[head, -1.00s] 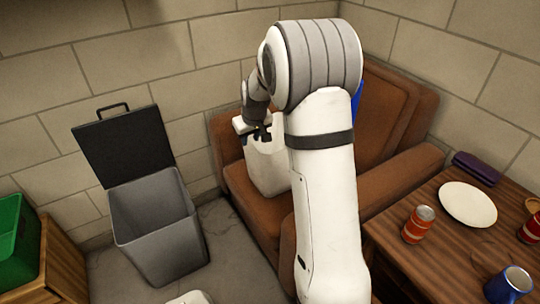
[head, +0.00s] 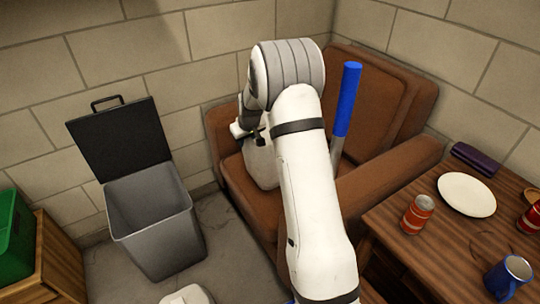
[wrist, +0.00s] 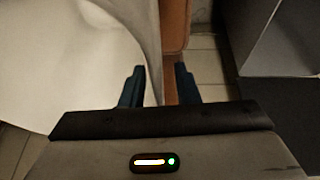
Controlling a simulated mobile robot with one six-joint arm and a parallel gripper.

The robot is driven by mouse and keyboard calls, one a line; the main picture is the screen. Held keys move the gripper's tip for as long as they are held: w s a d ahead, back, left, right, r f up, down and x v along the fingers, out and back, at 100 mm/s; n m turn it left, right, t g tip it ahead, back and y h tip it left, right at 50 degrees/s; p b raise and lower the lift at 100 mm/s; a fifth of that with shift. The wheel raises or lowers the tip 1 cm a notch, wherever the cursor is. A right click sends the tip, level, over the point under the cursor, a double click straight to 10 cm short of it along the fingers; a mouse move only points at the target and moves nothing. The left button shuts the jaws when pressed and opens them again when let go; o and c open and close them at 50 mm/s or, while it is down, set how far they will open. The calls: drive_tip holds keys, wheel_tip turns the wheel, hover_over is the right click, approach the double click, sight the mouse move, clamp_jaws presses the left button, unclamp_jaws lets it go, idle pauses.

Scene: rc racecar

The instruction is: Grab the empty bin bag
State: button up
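The white bin bag (head: 262,165) stands on the seat of the brown armchair (head: 235,180), partly hidden behind my arm. My gripper (head: 250,133) is at the bag's top left in the head view. In the wrist view, my gripper (wrist: 160,82) is open, with its two dark fingers apart. The white bag (wrist: 70,60) fills the left of that view, and its right edge reaches into the gap between the fingers. I cannot tell whether the fingers touch it. The inside of the bag is hidden.
A grey bin (head: 155,220) with its black lid (head: 120,140) raised stands left of the armchair. A blue-handled object (head: 347,100) leans on the chair. A wooden table (head: 440,255) at right holds a plate (head: 466,194), cans and a blue mug (head: 508,278).

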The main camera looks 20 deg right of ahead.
drive_tip(key=shift+f, duration=0.2)
idle(0.5)
clamp_jaws()
idle(0.3)
